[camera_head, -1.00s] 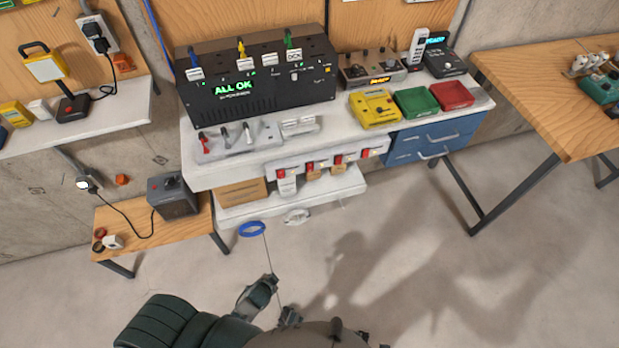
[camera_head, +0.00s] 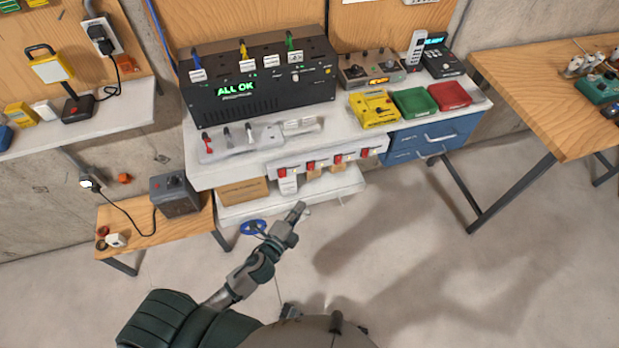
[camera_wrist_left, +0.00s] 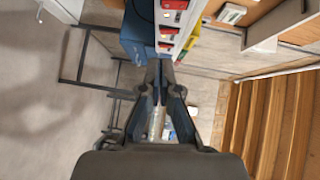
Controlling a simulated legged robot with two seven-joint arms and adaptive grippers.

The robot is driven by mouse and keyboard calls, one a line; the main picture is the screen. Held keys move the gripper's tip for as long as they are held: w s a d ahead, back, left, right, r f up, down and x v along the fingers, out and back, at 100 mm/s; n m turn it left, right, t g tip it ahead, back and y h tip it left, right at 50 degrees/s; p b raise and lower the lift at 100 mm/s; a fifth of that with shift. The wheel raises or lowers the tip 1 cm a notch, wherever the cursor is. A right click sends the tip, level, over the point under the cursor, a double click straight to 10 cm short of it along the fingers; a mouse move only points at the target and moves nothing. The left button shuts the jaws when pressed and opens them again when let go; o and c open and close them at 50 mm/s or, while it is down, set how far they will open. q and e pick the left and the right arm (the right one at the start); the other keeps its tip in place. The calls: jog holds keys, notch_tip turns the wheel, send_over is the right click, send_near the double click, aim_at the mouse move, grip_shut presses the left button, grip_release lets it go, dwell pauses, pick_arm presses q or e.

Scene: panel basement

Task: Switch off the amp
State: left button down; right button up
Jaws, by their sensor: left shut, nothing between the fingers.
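No thing in view is readably marked as the amp. A dark grey box with a knob on top (camera_head: 175,195), possibly the amp, stands on the low wooden bench at left, with a black cord beside it. A white strip with several red switches (camera_head: 370,152) runs along the white bench's front; tags hang below it, too small to read. The strip also shows at the top of the left wrist view (camera_wrist_left: 172,17). My left gripper (camera_head: 298,210) is shut and empty, in front of and below the strip, apart from it. My right gripper is out of view.
A large black panel reading "ALL OK" (camera_head: 260,92) stands on the white bench (camera_head: 215,172), with levers in front. A blue ring (camera_head: 252,228) is near my left forearm. Floor at right is clear.

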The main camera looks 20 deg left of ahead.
pick_arm(q)
send_near(311, 167)
jog(key=w+d+f, duration=0.2)
jog(key=w+d, duration=0.1)
jog(key=d, duration=0.2)
jog(key=w+a, duration=0.1)
jog(key=w+a+f, duration=0.1)
jog(key=w, duration=0.1)
jog(key=shift+w+a, duration=0.3)
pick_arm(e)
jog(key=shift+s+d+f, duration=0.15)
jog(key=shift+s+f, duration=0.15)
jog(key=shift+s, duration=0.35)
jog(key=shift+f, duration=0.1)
pick_arm(q)
jog(key=shift+w+a+f+b, duration=0.1)
jog(key=shift+w+f+b, duration=0.1)
jog(key=shift+b, duration=0.4)
jog(key=shift+r, duration=0.2)
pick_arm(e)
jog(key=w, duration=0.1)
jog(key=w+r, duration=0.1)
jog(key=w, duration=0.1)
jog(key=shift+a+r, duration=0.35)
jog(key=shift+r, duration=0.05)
